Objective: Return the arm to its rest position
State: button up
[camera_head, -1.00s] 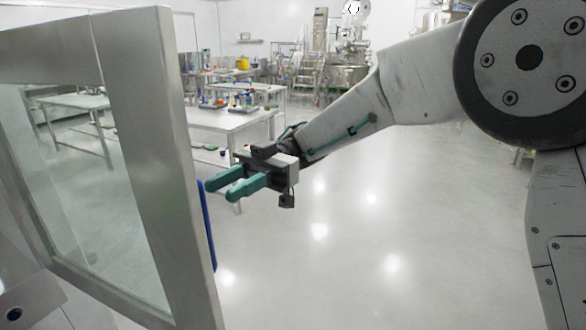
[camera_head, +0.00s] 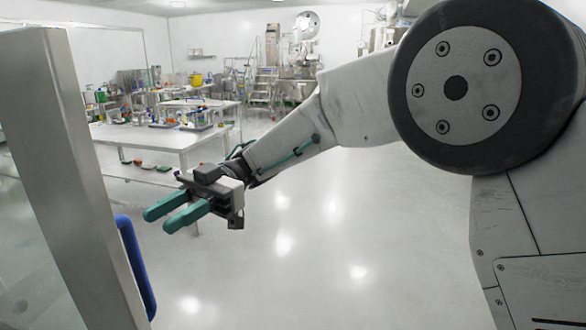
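My arm (camera_head: 290,140) reaches out from the right side of the picture toward the lower left. My gripper (camera_head: 162,220) is at its end, with two teal fingers pointing left and a clear gap between them. It is open, and nothing shows between the fingers. The gripper hangs in free air just right of a framed glass door, above and slightly right of its blue handle. It does not appear to grip the handle.
The door's metal frame (camera_head: 85,190) with the blue handle (camera_head: 136,266) stands close at the left. A white table (camera_head: 140,138) with bottles and lab items is behind the gripper. Steel process equipment (camera_head: 300,70) is at the back. The shiny floor (camera_head: 340,260) at centre is clear.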

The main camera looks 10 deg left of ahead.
jog(key=w+a+f+m+t+y, duration=0.4)
jog(key=w+a+t+y, duration=0.3)
jog(key=a, duration=0.1)
jog(key=w+d+m+t, duration=0.4)
jog(key=w+m+t, duration=0.3)
jog(key=w+t, duration=0.45)
jog(key=w+d+f+m+t+h, duration=0.1)
jog(key=w+d+m+t+h, duration=0.3)
jog(key=d, duration=0.7)
jog(key=w+d+m+t+h, duration=0.3)
jog(key=d+m+t+h, duration=0.15)
jog(key=d, duration=0.75)
jog(key=s+d+f+m+g+h, duration=0.2)
jog(key=s+d+m+g+h, duration=0.15)
jog(key=s+d, duration=0.5)
jog(key=s+d+f+m+g+h, duration=0.15)
jog(key=s+d+m+h, duration=0.35)
jog(key=d, duration=0.7)
jog(key=s+d+m+g+y, duration=0.1)
jog(key=s+d, duration=0.3)
jog(key=s, duration=0.7)
jog(key=s+d+m+g+y, duration=0.1)
jog(key=s+d, duration=0.4)
jog(key=s, duration=0.7)
jog(key=shift+s+d+r+m+g+y, duration=0.2)
jog(key=shift+m+g+y, duration=0.2)
jog(key=shift+m+g, duration=0.75)
